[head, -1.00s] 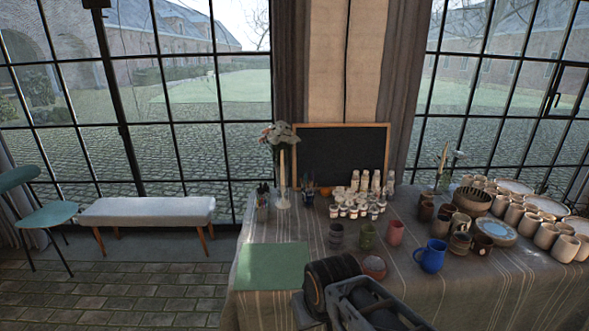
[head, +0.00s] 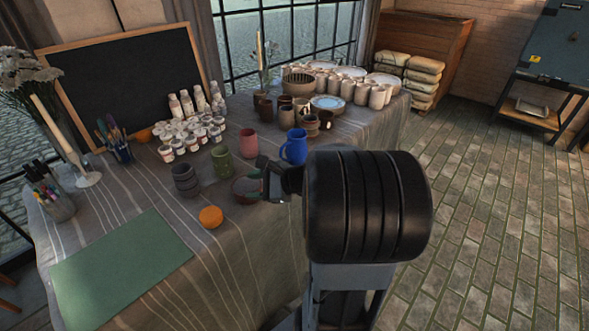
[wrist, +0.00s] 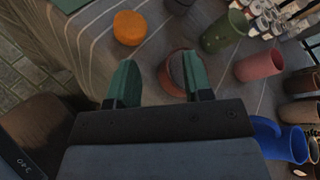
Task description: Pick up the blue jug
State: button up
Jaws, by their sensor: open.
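The blue jug (head: 294,146) stands upright on the table, just behind my arm in the head view. Its lower part is partly hidden by my arm. In the wrist view the blue jug (wrist: 282,140) is at the right edge, outside my jaws and partly covered by the gripper body. My gripper (head: 268,180) is over the table's front part, left of the jug. In the wrist view my gripper (wrist: 160,82) is open, its two green fingertips apart. A reddish-brown bowl (wrist: 172,75) shows beyond and between the fingertips. Nothing is held.
A pink cup (head: 249,142), a green cup (head: 222,161), a dark grey cup (head: 185,180) and an orange ball-like thing (head: 210,216) are near my gripper. Brown cups crowd behind the jug. A green mat (head: 120,270) lies at the front left. The stone floor at right is clear.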

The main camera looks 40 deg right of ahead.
jog(key=w+d+f+m+t+h+b, duration=0.1)
jog(key=d+f+m+t+h+b, duration=0.1)
jog(key=d+m, duration=0.25)
jog(key=d+f+m+t+h+b, duration=0.1)
jog(key=d+f+m+t, duration=0.2)
jog(key=d, duration=0.2)
jog(key=m+t+h+b, duration=0.2)
jog(key=m+h, duration=0.2)
jog(key=m, duration=0.1)
send_near(281, 153)
jog(key=shift+h, duration=0.7)
jog(key=w, duration=0.1)
jog(key=w+f, duration=0.1)
jog(key=w, duration=0.2)
jog(key=shift+w+d+f+b, duration=0.1)
jog(key=shift+w+f+b, duration=0.15)
jog(key=shift+b, duration=0.15)
jog(key=shift+w+a+r+b, duration=0.1)
jog(key=shift+w+b, duration=0.1)
jog(key=shift+w, duration=1.3)
jog(key=shift+w+a+b, duration=0.15)
jog(key=shift+w+b, duration=0.05)
jog(key=shift+w, duration=1.3)
grip_shut()
jog(key=shift+r, duration=0.1)
jog(key=shift+r, duration=0.1)
